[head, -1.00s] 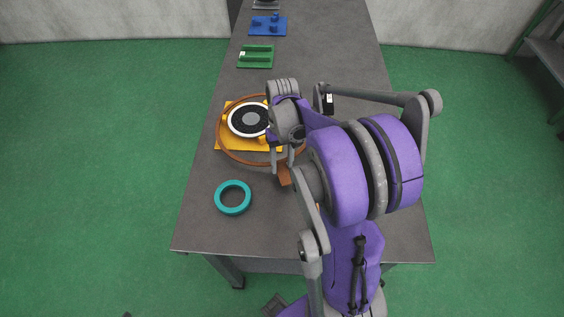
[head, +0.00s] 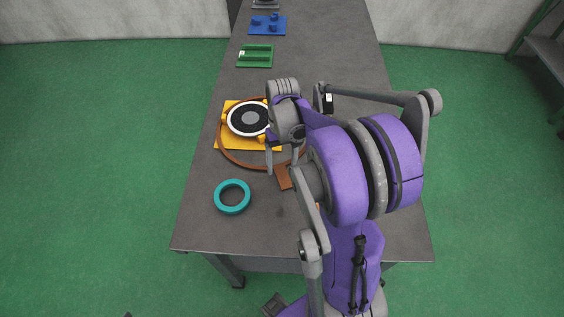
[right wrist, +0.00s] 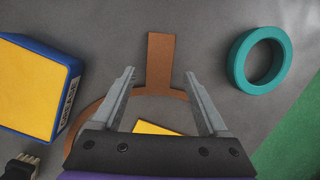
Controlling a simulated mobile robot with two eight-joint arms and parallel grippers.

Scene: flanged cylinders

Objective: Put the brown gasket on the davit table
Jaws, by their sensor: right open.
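The brown gasket (head: 242,165) is a thin ring with a flat tab, and lies around the white-rimmed black disc (head: 249,119) on a yellow plate (head: 229,112). Its near side extends past the plate over the grey table. No label identifies the davit table. My right gripper (head: 282,167) is over the near side of the ring. In the right wrist view its open fingers (right wrist: 160,76) stand apart, one on each side of the gasket's tab (right wrist: 161,60), with nothing gripped. My arm hides the ring's right part in the head view. My left gripper is not in view.
A teal ring (head: 232,197) lies near the table's left edge. Green (head: 255,56) and blue (head: 268,25) fixtures stand farther back. The right wrist view shows a yellow-topped blue box (right wrist: 35,85) and a dark connector-like part (right wrist: 20,166). The table's near left corner is bare.

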